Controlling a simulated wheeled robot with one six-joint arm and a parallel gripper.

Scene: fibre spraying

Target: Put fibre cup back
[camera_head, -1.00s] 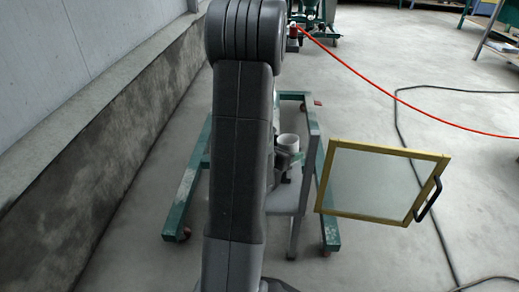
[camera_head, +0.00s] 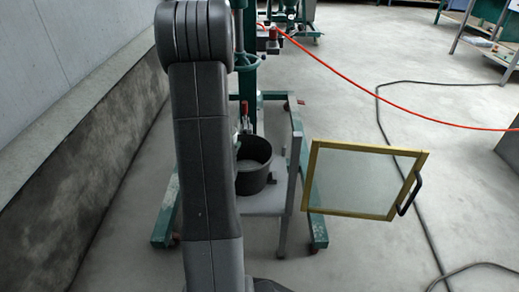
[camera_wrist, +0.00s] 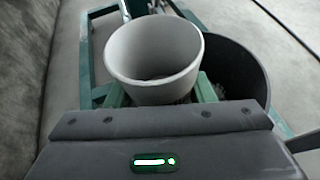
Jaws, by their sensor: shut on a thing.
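The white fibre cup (camera_wrist: 152,88) shows large in the wrist view, with its open mouth towards the camera. My gripper (camera_wrist: 160,97) is shut on it, with green fingers on both sides. In the head view the cup and gripper are hidden behind my arm. A black bucket (camera_head: 254,178) stands on the grey stand (camera_head: 268,204) right of my arm. In the wrist view the bucket (camera_wrist: 236,80) is just right of the cup, partly covered by it. I cannot tell the gap between them.
A yellow-framed clear panel (camera_head: 362,178) with a black handle stands out right of the stand. A green wheeled frame (camera_head: 312,215) surrounds the stand. A wall (camera_head: 75,170) runs along the left. A red hose (camera_head: 400,113) and black cable (camera_head: 395,150) cross the right side.

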